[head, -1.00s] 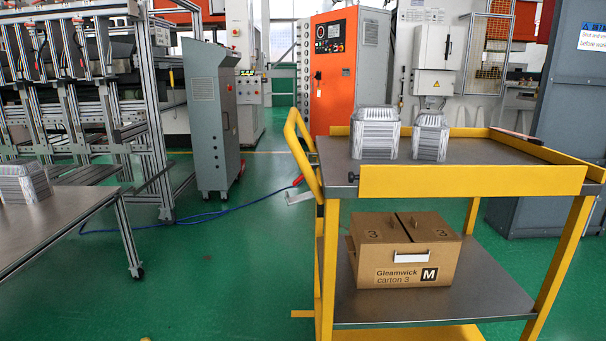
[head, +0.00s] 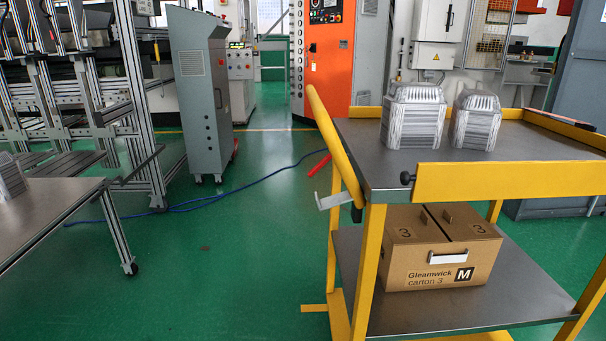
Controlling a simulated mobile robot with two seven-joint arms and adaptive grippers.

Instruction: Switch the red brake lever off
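The red brake lever (head: 319,166) shows as a short, tilted red bar just left of the cart's yellow push handle (head: 337,143). Its right end meets or passes behind the handle, and I cannot tell how it is mounted. A light grey bracket-like piece (head: 332,202) sits below it at the cart's left side. The yellow cart (head: 505,182) stands at the right with a grey top. Neither of my grippers is in view.
A metal table (head: 40,215) is at the left. Green floor (head: 220,270) is open between, with a blue cable (head: 240,188) across it.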

